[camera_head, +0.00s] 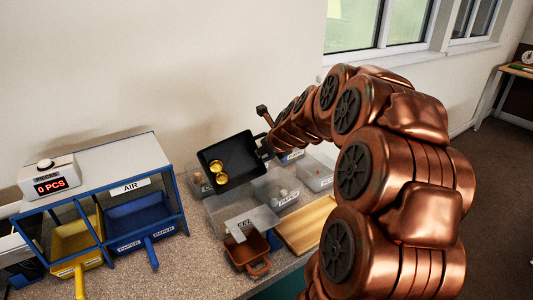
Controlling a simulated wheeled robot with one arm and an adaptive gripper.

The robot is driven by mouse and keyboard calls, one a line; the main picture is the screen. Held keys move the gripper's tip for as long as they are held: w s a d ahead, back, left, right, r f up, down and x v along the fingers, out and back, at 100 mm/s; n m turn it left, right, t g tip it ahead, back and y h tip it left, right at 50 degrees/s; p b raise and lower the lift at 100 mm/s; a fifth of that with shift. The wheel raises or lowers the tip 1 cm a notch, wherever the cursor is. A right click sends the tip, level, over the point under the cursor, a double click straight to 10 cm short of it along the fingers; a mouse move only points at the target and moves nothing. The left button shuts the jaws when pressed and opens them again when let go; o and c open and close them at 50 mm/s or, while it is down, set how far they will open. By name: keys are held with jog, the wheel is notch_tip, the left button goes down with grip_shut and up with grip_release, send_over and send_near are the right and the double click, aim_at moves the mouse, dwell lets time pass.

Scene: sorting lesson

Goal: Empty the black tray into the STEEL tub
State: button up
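The black tray (238,152) is up in the air above the clear tubs, tilted so that its inside faces me. Several gold round pieces (218,173) lie at its lower left side. My gripper (267,147) is at the tray's right edge and appears shut on it; its fingers are small and dark here. A clear tub (216,206) stands below the tray. Its front label (240,227) is partly readable and ends in "EEL", which fits STEEL. The tray hides part of this tub's back.
More clear tubs (275,188) with small pieces stand to the right. A copper-coloured pan (248,252) and a wooden board (306,224) lie in front. A blue rack (183,205) with yellow (75,240) and blue (140,217) trays and a counter reading "0 PCS" (50,186) stand left.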

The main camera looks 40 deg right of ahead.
jog(key=shift+s+f+t+b, duration=0.25)
jog(key=shift+f+t+b, duration=0.25)
jog(key=shift+b, duration=1)
